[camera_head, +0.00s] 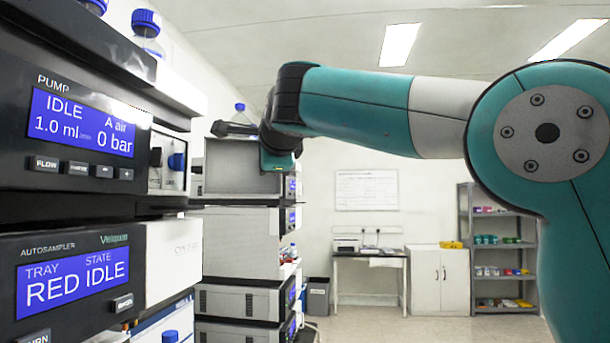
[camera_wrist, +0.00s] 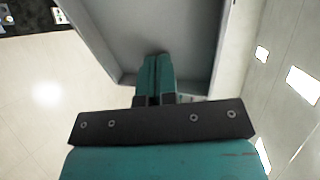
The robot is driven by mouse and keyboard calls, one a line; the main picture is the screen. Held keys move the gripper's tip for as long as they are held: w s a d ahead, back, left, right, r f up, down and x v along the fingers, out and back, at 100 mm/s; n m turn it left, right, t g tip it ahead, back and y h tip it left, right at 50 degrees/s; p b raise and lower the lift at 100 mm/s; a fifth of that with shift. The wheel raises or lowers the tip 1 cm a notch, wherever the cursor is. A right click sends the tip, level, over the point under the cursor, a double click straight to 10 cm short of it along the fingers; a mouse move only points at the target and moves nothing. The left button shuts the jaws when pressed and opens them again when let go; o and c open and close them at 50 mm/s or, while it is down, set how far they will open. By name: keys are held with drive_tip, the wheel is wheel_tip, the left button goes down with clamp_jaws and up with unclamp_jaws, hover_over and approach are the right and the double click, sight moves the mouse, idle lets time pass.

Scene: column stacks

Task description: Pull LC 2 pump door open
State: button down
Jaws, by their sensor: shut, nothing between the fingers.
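A grey rimmed panel, which looks like the LC 2 pump door (camera_head: 232,170), is at the top of the farther stack in the head view. The wrist view shows it close up as a shallow grey tray-like panel (camera_wrist: 190,35) with a raised rim. My gripper (camera_head: 218,128) reaches left at the panel's top edge. In the wrist view my gripper (camera_wrist: 157,58) is shut with nothing between its fingers, and the fingertips overlap the panel's inner face. I cannot tell whether they touch it. The door's hinge and the pump's front are hidden.
The nearer stack has a pump display (camera_head: 82,125) and an autosampler display (camera_head: 72,277) at left. Blue-capped bottles (camera_head: 147,30) stand on top. A bench (camera_head: 370,256), white cabinet (camera_head: 438,278) and shelf rack (camera_head: 500,260) are at the back.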

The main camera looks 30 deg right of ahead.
drive_tip(key=shift+w+d, duration=0.2)
drive_tip(key=shift+w, duration=1.05)
